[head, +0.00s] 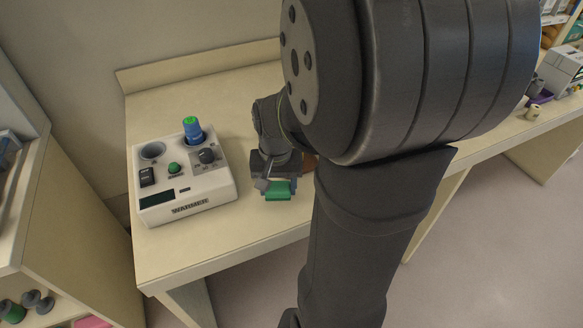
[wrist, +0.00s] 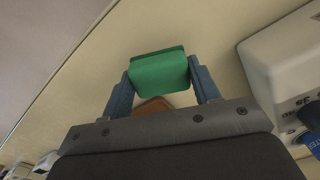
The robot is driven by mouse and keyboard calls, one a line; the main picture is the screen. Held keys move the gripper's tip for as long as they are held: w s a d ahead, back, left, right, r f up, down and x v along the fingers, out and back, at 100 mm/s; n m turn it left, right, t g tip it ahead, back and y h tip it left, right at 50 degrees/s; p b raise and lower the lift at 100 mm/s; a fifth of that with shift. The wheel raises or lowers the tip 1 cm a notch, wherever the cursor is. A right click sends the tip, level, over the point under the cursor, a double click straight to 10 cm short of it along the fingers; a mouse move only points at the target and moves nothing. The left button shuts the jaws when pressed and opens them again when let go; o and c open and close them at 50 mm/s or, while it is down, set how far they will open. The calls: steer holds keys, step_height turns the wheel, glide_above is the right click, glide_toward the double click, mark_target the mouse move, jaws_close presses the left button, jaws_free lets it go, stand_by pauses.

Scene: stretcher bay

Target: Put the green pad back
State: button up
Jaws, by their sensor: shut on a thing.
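The green pad (head: 277,191) is held between the fingertips of my gripper (head: 276,186), to the right of the white warmer in the head view. In the wrist view the green pad (wrist: 159,72) sits between the two blue fingers of my gripper (wrist: 160,82), which touch its sides. A brown-orange thing (wrist: 153,105) shows below the pad in the wrist view, partly hidden by my gripper. I cannot tell how high the pad is above the table.
The white warmer (head: 188,196), with a blue bottle with a green top (head: 193,130) in one well, stands on the beige table (head: 255,238) left of my gripper. Shelves (head: 75,190) stand at the far left. The table's front edge is close to my gripper.

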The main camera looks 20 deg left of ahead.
mark_target(278, 194)
steer(key=shift+f, duration=1.6)
steer(key=shift+f, duration=0.1)
steer(key=o, duration=1)
step_height(278, 194, up, 12)
steer(key=shift+r, duration=0.15)
